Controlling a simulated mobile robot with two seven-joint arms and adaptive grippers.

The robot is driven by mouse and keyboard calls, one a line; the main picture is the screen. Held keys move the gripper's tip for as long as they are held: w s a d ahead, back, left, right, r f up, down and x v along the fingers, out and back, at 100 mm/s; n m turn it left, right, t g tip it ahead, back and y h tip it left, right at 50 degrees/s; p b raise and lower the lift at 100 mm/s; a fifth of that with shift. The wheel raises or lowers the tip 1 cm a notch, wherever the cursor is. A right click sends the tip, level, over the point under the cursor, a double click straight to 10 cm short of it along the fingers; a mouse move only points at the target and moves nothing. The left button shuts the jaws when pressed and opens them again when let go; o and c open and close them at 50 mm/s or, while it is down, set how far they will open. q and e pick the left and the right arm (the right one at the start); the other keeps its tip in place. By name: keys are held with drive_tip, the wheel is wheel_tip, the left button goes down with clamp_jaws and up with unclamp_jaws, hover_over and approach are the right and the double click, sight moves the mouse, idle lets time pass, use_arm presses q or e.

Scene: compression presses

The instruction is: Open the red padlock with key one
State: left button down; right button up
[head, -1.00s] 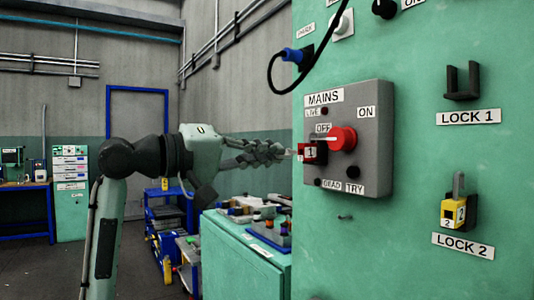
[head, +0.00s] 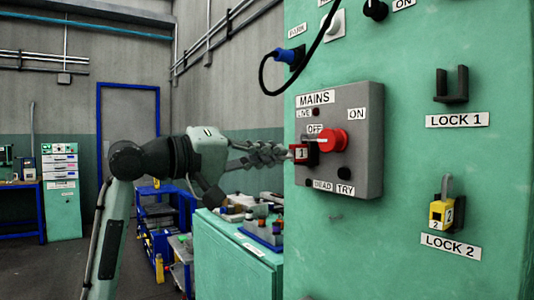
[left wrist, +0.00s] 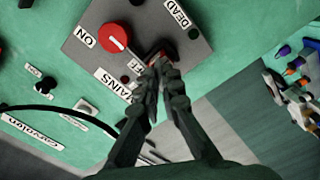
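The red padlock (head: 299,153), marked 1, hangs at the left of the red MAINS switch knob (head: 331,140) on the grey box. It shows in the left wrist view as a small red patch (left wrist: 155,57), mostly behind my fingers. My left gripper (head: 286,153) comes from the left, its fingertips right at the padlock's face. In the left wrist view its fingers (left wrist: 161,68) converge to nearly touching. They appear shut on key one, which is too small and hidden to make out clearly. I cannot tell how far it sits in the lock. My right gripper is out of view.
The grey MAINS box (head: 364,181) stands out from the green panel. A yellow padlock (head: 440,214) hangs at LOCK 2; the LOCK 1 bracket (head: 451,86) is empty. A black cable (head: 264,76) loops above. A green cabinet (head: 235,262) bearing small items stands below my left arm.

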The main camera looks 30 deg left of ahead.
use_arm(q)
drive_tip(key=c, duration=1.6)
unclamp_jaws()
drive_tip(key=shift+c, duration=0.2)
drive_tip(key=v, duration=1.2)
